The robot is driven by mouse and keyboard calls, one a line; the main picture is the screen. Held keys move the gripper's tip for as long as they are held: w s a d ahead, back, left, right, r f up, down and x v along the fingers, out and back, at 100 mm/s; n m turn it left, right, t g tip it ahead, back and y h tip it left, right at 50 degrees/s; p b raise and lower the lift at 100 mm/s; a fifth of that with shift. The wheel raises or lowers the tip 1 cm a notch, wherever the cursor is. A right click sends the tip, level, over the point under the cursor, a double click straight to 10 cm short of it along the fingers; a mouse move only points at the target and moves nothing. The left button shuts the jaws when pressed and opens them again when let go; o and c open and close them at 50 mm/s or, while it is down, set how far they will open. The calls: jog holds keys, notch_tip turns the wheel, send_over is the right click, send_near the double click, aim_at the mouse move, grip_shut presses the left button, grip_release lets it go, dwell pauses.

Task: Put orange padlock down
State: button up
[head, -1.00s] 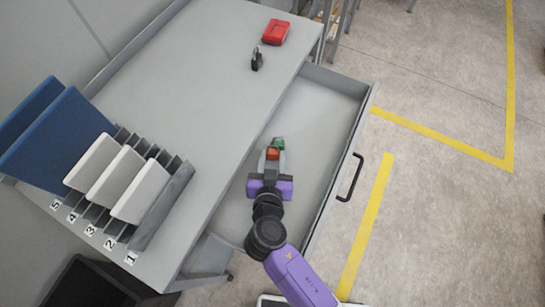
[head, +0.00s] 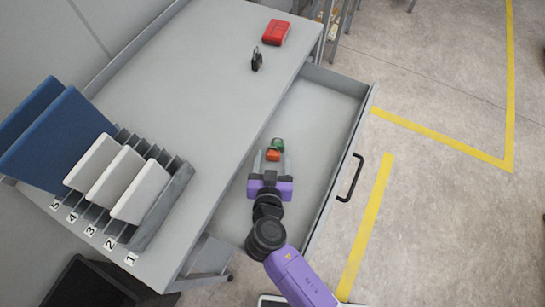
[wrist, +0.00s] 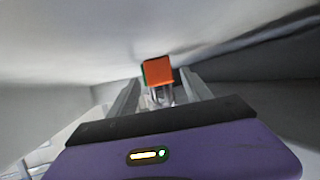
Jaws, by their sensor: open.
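The orange padlock (head: 273,155) is in the open drawer, between the fingertips of my gripper (head: 272,160). In the wrist view the orange padlock (wrist: 158,71) shows its flat body just beyond the fingers, with its metal shackle towards my gripper (wrist: 162,92). The fingers stand apart, with gaps visible beside the shackle. A green padlock (head: 278,144) is right behind the orange one, and I cannot tell whether they touch. Only a thin green edge of it shows in the wrist view.
The drawer (head: 318,105) is otherwise empty, with walls around it and a black handle (head: 350,178) in front. The grey tabletop (head: 190,70) beside it holds a black padlock (head: 257,61), a red box (head: 275,32) and a numbered rack (head: 165,205) of panels.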

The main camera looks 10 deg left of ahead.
jog(key=b+v, duration=0.1)
jog(key=v, duration=0.5)
jog(key=shift+s, duration=0.25)
jog(key=shift+s+r, duration=0.25)
jog(key=shift+s, duration=0.2)
